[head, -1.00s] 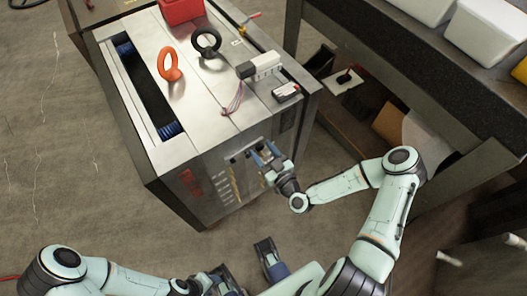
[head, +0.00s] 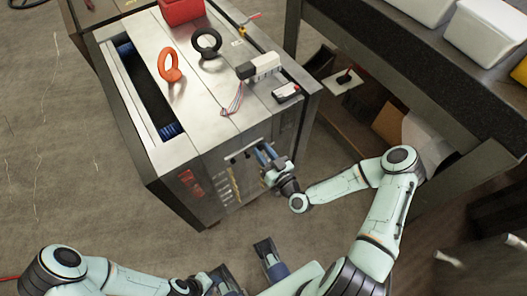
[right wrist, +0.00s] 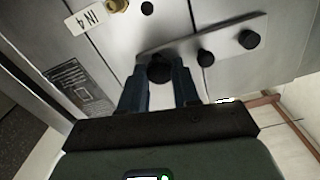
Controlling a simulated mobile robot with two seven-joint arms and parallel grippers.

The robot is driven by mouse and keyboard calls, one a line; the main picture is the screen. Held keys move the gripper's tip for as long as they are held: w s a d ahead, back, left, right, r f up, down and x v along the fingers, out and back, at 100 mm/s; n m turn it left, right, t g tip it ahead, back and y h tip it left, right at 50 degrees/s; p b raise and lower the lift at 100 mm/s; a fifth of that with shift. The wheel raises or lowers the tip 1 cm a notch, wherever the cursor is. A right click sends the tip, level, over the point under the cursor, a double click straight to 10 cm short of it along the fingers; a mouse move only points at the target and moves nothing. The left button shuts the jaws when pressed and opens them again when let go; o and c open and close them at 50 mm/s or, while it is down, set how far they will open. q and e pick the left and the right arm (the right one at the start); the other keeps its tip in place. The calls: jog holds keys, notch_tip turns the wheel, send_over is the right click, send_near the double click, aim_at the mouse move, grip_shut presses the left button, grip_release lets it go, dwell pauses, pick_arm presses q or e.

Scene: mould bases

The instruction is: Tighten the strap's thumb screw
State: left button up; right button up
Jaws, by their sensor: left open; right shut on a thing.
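The strap (right wrist: 228,44) is a pale metal bar on the side face of the steel mould base (head: 220,110). It also shows in the head view (head: 240,154). A dark round thumb screw (right wrist: 160,70) sits at its near end, between the blue fingers of my right gripper (right wrist: 160,82). The right gripper, also in the head view (head: 266,155), is shut on that screw, whose lower part the fingers hide. My left gripper (head: 243,264) is open and empty at the bottom of the head view, away from the mould base.
Two more dark knobs (right wrist: 205,58) (right wrist: 249,39) sit along the strap. A brass fitting (right wrist: 117,6) and an "IN 4" label (right wrist: 84,18) are near it. Orange (head: 171,66) and black (head: 207,44) eyebolts stand on top. A workbench (head: 420,60) bounds the right; floor is clear left.

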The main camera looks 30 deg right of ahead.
jog(key=m, duration=0.5)
jog(key=shift+m, duration=0.3)
jog(key=m, duration=0.4)
jog(key=shift+m+p, duration=0.3)
jog(key=shift+p, duration=0.05)
jog(key=m, duration=0.4)
jog(key=shift+m, duration=0.3)
jog(key=m, duration=0.4)
jog(key=shift+m, duration=0.3)
jog(key=m+b, duration=0.1)
jog(key=m, duration=0.4)
jog(key=shift+f, duration=0.1)
jog(key=m+b, duration=0.1)
jog(key=m, duration=0.3)
jog(key=shift+m, duration=0.4)
jog(key=m+b, duration=0.1)
jog(key=m, duration=0.3)
jog(key=shift+m, duration=2.2)
